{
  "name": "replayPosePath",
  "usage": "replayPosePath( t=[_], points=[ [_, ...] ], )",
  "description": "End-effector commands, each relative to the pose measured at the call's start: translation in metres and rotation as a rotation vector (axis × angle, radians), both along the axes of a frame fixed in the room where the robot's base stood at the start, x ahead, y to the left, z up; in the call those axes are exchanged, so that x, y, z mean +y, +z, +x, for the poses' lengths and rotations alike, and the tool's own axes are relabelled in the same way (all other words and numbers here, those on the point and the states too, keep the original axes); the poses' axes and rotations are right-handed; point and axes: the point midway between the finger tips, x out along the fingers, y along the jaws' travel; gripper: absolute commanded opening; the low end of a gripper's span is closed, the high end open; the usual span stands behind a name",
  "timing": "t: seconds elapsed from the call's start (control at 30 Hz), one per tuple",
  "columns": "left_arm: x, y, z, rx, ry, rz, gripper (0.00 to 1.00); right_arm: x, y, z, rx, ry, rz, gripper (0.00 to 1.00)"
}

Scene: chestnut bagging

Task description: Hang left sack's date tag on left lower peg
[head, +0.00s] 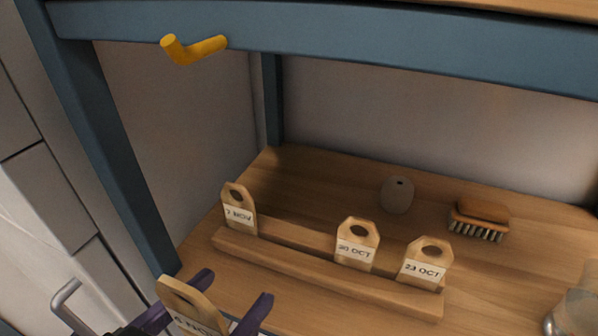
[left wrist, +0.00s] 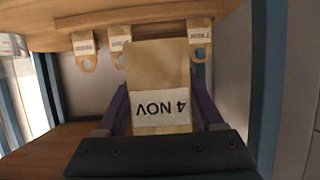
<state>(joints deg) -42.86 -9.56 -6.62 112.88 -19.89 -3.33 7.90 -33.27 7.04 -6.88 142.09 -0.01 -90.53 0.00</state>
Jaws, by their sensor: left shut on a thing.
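The label partly shows in the head view and reads 4 NOV in the left wrist view, where the tag (left wrist: 157,66) stands between the purple fingers. A yellow bent peg (head: 192,50) sticks out from the blue beam at the upper left, empty, well above the gripper. I cannot tell whether it is the left lower peg. No sack shows, and my right gripper is not in view.
A wooden rack (head: 325,275) on the shelf holds tags marked 7 NOV (head: 239,214), 20 OCT (head: 355,250) and 23 OCT (head: 424,270). Behind are a grey rounded object (head: 397,195) and a brush (head: 480,221). A blue post (head: 115,150) stands at left; a glass vessel (head: 575,314) is at lower right.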

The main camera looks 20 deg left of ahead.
Motion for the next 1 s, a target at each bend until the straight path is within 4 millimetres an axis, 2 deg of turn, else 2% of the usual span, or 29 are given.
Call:
replayPosePath(
  t=[0.5,1.0],
  points=[
    [0.002,0.000,-0.045,0.003,0.000,0.001,0.29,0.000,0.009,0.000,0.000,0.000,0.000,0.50],
    [0.002,0.000,-0.050,0.000,0.000,0.000,0.29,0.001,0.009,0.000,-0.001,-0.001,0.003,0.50]
  ],
)
